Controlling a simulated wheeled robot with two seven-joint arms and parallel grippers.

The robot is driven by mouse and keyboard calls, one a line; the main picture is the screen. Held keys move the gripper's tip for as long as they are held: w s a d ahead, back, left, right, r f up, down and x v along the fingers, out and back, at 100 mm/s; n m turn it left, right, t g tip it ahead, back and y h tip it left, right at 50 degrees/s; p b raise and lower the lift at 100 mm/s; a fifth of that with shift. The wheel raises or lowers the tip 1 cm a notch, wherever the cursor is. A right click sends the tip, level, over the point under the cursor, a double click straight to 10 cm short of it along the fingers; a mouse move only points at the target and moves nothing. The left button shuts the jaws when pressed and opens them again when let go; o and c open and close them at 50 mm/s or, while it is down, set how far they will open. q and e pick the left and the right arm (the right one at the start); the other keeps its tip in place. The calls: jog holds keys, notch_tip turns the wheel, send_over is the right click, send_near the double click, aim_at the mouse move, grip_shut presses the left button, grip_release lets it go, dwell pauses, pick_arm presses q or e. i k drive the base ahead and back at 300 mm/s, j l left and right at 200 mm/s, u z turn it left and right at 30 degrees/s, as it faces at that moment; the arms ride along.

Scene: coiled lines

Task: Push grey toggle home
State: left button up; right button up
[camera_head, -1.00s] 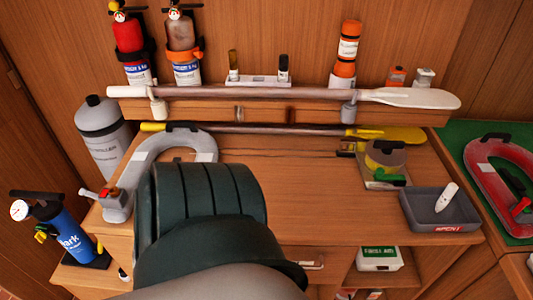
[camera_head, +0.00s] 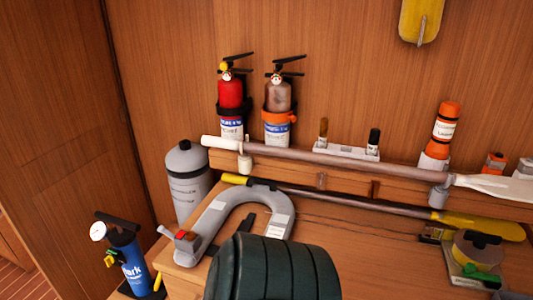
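The grey horseshoe-shaped float (camera_head: 222,217) lies on the wooden bench top at the left of the head view. At its near left end is a grey housing with a red patch (camera_head: 181,235). A small light grey toggle (camera_head: 164,231) sticks out from that end to the left, and a gap shows between its knob and the housing. No gripper is near it in the picture. Neither my left nor my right gripper is in view.
A dark green ribbed shape, which looks like part of my own arm, covers the bottom middle. A blue cylinder (camera_head: 134,268) stands left of the bench. A grey tank (camera_head: 188,190) stands behind the float. A long pole (camera_head: 320,157) lies along the shelf.

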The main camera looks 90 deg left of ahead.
aim_at(161, 229)
jog(key=k+j, duration=0.15)
jog(key=k, duration=0.25)
jog(key=u, duration=3.25)
